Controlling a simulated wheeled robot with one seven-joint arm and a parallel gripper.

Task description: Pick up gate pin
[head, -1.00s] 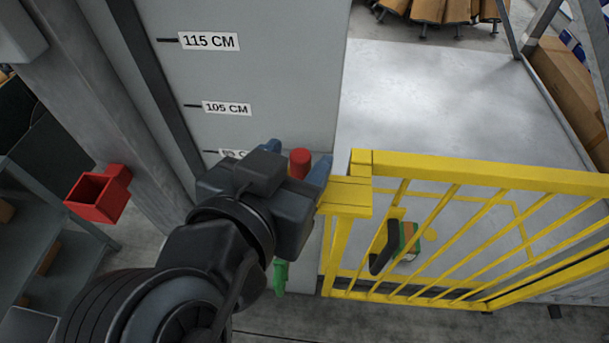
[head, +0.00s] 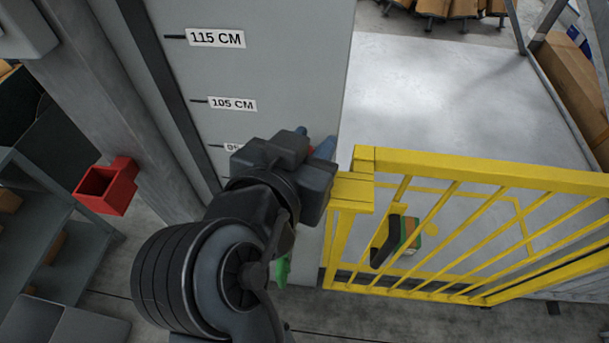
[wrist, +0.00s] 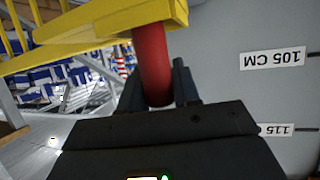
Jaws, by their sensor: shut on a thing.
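The gate pin is a red cylinder (wrist: 153,65). In the wrist view it runs from between my fingers to the yellow bracket (wrist: 110,22), and I cannot tell whether its far end is still inside. My gripper (wrist: 157,88) is shut on the pin. In the head view my gripper (head: 313,141) is beside the gate post's top bracket (head: 352,190), against the grey panel. Only a sliver of the red pin (head: 311,148) shows there, the rest hidden by my gripper.
The yellow barred gate (head: 480,170) stands right of my gripper, with a pale metal platform (head: 440,85) behind it. A grey panel with height labels (head: 290,60) rises behind my gripper. A red square holder (head: 105,190) is on the left column. A green part (head: 282,270) shows below my arm.

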